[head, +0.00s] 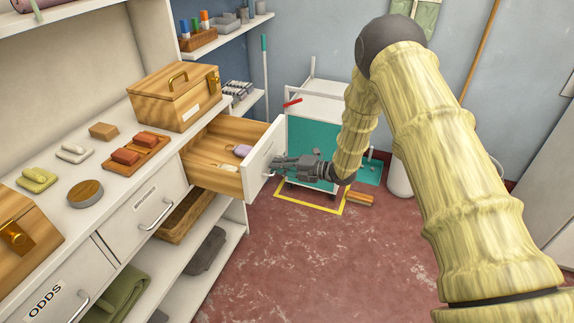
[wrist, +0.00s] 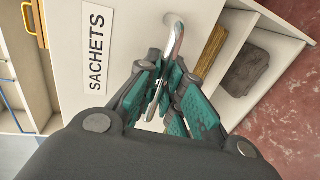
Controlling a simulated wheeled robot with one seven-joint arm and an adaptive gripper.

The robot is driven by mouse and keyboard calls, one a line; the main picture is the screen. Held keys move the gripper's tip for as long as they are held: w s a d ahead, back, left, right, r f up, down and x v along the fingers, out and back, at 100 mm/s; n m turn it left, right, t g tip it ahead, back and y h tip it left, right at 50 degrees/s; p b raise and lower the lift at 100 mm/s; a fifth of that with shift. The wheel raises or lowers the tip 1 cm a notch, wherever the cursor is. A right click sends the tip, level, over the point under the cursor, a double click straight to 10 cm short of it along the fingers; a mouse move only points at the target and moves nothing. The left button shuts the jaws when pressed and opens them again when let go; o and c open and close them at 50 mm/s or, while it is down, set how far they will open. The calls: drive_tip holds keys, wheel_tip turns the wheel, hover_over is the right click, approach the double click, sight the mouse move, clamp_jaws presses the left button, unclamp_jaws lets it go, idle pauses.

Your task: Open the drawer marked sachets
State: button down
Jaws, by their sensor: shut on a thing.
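The sachets drawer (head: 259,160) is pulled well out from the counter in the head view. Its wooden inside shows, with a small lilac item (head: 242,151) and a pale item (head: 229,168) in it. In the wrist view its white front (wrist: 125,35) bears the label SACHETS (wrist: 97,52). A curved metal handle (wrist: 175,40) stands out from that front. My gripper (wrist: 160,88) is shut on the handle, its teal finger pads on either side of the bar. The head view shows my gripper (head: 279,164) at the drawer front.
A second labelled drawer (head: 145,208) and the ODDS drawer (head: 60,295) are shut to the left. A wooden box (head: 174,97) stands on the counter. A white trolley with a teal panel (head: 310,145) stands behind my gripper. Red floor (head: 300,255) lies clear in front.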

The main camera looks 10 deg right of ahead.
drive_tip(key=shift+s+d+f, duration=0.1)
drive_tip(key=shift+s+d, duration=0.05)
drive_tip(key=shift+s, duration=0.2)
drive_tip(key=c, duration=1.5)
unclamp_jaws()
drive_tip(key=shift+d, duration=0.1)
drive_tip(key=shift+d, duration=0.1)
drive_tip(key=v, duration=1.1)
drive_tip(key=shift+s+d, duration=0.1)
drive_tip(key=shift+d, duration=0.3)
